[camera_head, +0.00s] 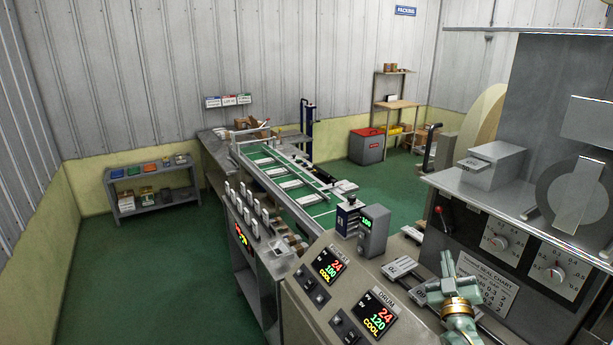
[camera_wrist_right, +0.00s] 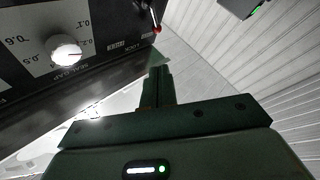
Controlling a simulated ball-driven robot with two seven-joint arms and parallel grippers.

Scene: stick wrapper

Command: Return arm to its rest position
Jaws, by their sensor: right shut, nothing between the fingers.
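My right gripper (camera_head: 449,262) is low at the right in the head view, in front of the dark dial panel (camera_head: 524,257) of the grey machine. Its fingers point up and look close together. In the right wrist view the two fingers (camera_wrist_right: 158,84) are together with nothing between them. A white dial knob (camera_wrist_right: 65,52) and a red-tipped lever (camera_wrist_right: 157,29) are beyond the fingers in that view. The red lever also shows in the head view (camera_head: 439,211). My left gripper is not in view.
A console with lit displays (camera_head: 331,267) stands left of my right gripper. A conveyor (camera_head: 290,180) runs back from it. Small flat packs (camera_head: 398,267) lie near the gripper. Green floor is open at left, with a low shelf (camera_head: 153,187) by the wall.

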